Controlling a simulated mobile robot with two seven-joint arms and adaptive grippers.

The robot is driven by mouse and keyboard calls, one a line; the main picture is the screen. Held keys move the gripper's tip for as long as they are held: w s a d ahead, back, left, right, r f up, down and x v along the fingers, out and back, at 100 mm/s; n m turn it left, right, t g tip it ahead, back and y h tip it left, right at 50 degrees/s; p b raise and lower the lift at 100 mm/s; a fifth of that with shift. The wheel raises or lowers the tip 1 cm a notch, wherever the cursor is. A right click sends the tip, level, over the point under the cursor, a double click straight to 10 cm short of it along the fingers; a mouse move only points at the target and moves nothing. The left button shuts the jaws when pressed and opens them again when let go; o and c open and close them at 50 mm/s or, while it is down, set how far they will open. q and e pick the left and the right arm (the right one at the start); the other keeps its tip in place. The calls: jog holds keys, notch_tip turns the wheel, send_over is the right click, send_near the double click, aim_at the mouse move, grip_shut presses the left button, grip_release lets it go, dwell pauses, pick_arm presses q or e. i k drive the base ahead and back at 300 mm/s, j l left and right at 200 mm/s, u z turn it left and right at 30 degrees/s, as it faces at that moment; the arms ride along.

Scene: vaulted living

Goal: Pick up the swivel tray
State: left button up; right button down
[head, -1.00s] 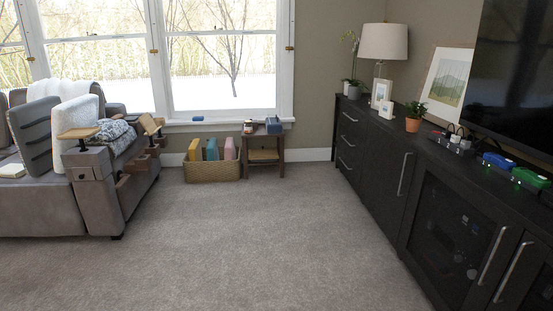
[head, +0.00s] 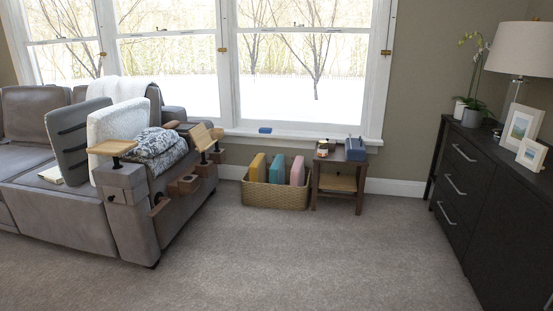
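A flat wooden tray (head: 112,148) sits level on a short dark post on the near corner of the grey sofa's arm (head: 122,176). It looks like the swivel tray. A second wooden piece (head: 201,137) stands tilted on a mount farther back along the same arm. I cannot tell for sure which of the two is the swivel tray. Neither of my grippers shows in the head view.
Small wooden holders (head: 184,184) stick out from the sofa arm's outer side. A wicker basket (head: 275,194) with coloured items and a small side table (head: 336,183) stand under the window. A dark cabinet (head: 495,200) lines the right. The carpet (head: 310,260) between is clear.

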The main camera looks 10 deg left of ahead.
aim_at(115, 147)
jog(key=i+u, duration=0.4)
jog(key=i, duration=0.4)
jog(key=i+l+u, duration=0.2)
jog(key=i+u, duration=0.15)
jog(key=i, duration=0.4)
